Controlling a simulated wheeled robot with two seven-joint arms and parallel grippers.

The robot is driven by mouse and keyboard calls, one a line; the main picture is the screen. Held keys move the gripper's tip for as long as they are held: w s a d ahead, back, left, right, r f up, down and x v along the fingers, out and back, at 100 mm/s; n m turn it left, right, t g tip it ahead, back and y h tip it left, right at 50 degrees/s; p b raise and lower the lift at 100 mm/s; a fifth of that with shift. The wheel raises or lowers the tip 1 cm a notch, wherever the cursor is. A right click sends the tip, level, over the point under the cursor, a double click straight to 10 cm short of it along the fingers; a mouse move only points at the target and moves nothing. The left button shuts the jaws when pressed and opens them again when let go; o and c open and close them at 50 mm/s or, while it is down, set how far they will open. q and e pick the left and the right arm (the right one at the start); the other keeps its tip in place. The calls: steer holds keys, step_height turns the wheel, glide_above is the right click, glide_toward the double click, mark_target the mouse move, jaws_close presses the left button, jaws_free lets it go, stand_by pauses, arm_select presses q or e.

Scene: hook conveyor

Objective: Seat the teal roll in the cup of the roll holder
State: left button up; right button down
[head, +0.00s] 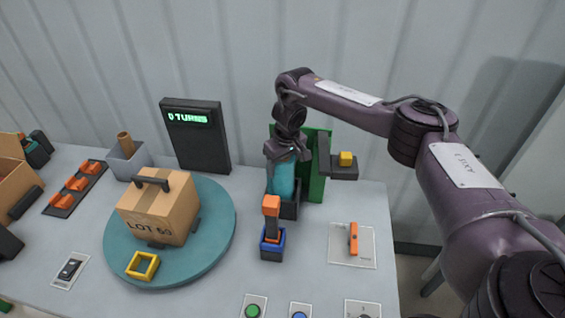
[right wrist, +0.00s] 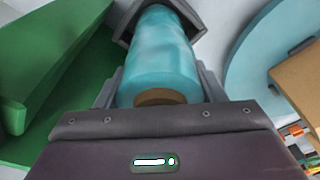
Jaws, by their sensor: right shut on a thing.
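The teal roll (head: 283,182) stands upright at the back of the table, and its brown core end faces my right wrist camera. The dark cup of the roll holder (head: 289,210) is below it. In the right wrist view the roll (right wrist: 160,55) has its far end between the dark cup walls (right wrist: 196,18); how deep it sits is hidden. My right gripper (head: 284,158) points down from above and is shut on the roll's upper part, with a finger on each side. My left gripper does not show.
An orange-topped blue device (head: 272,243) stands just in front. A teal turntable (head: 120,255) with a carton (head: 160,210) is left.

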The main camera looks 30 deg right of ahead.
steer(key=c, duration=0.6)
jaws_free()
steer(key=o, duration=0.3)
steer(key=shift+o, duration=0.2)
steer(key=shift+s+f, duration=0.1)
steer(key=shift+r, duration=0.35)
steer(key=r, duration=0.1)
steer(key=r+b, duration=0.1)
steer(key=r, duration=0.2)
steer(key=shift+s+r+b, duration=0.1)
steer(key=shift+s+b, duration=0.15)
steer(key=shift+b, duration=0.15)
steer(key=shift+s+r+p, duration=0.15)
steer(key=shift+r+p, duration=0.1)
steer(key=shift+r, duration=0.55)
steer(key=shift+s+r+p, duration=0.15)
steer(key=shift+r+p, duration=0.1)
steer(key=shift+r, duration=0.5)
